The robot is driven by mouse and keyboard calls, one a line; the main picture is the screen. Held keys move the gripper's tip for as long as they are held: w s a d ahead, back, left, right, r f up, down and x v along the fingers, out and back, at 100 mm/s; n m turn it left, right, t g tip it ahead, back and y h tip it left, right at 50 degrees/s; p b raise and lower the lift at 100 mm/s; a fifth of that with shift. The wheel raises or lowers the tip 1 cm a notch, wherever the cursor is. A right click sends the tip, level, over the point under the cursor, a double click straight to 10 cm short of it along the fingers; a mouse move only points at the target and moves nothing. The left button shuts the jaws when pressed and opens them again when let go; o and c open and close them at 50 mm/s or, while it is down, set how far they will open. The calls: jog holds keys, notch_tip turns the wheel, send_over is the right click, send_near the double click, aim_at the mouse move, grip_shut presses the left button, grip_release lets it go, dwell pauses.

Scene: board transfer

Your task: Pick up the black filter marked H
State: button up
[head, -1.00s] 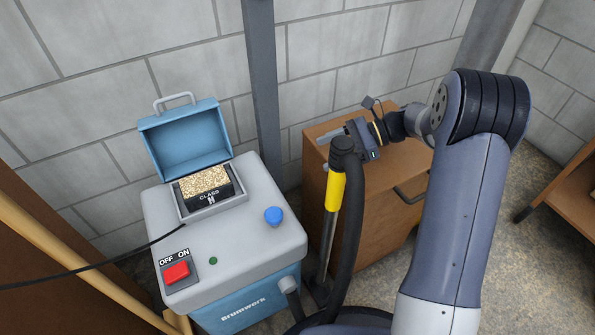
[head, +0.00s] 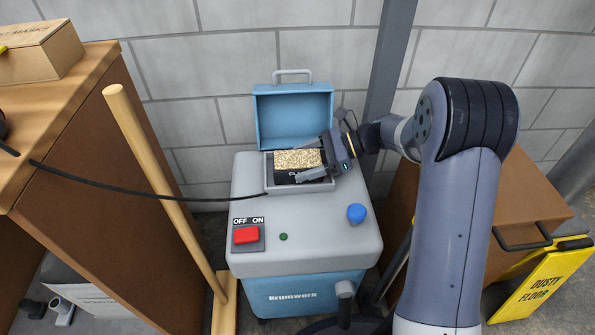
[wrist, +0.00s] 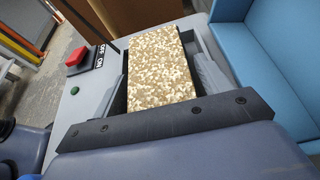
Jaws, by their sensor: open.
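The black filter (head: 296,158) has a speckled tan top and sits in the open recess on top of the grey and blue machine (head: 256,205). Lettering on its front side is partly covered now; the earlier head view shows "CLASS" and a mark below it. My gripper (head: 313,161) is over the right end of the recess, open, with its fingers reaching left along the filter. In the wrist view the filter (wrist: 158,68) lies between the two fingers (wrist: 157,75). I cannot tell whether either finger touches it.
The blue lid (head: 293,115) stands open behind the recess. A blue knob (head: 356,213) and a red switch (head: 246,235) are on the machine's top. A black cable (head: 130,188) runs in from the left. A wooden pole (head: 150,165) leans at left. A yellow floor sign (head: 545,283) stands at right.

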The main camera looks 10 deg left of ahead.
jog(key=shift+a+f, duration=0.15)
jog(key=shift+a, duration=0.1)
jog(key=c, duration=0.8)
